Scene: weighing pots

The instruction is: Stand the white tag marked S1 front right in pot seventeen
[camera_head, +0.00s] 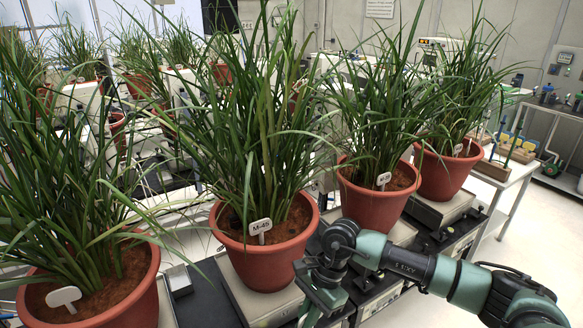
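Several terracotta pots with grassy plants stand in a row: near left pot (98,310), middle pot (264,262), third pot (372,207) and far right pot (441,174). I read no pot number, so I cannot tell which is seventeen. White tags stand in the soil: a left tag (63,296) with no legible mark, a middle tag (260,226) that seems to read M-45, and small tags in the third (383,179) and far (457,149) pots. I cannot make out a tag marked S1. My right gripper (316,305) is low beside the middle pot, its fingertips not clearly shown. My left gripper is out of view.
The pots stand on scales, such as the middle scale (240,291), along a dark bench. A side table (512,172) with wooden trays stands at right. Long leaves overhang the pots. More potted plants fill the back left. Open floor lies at right.

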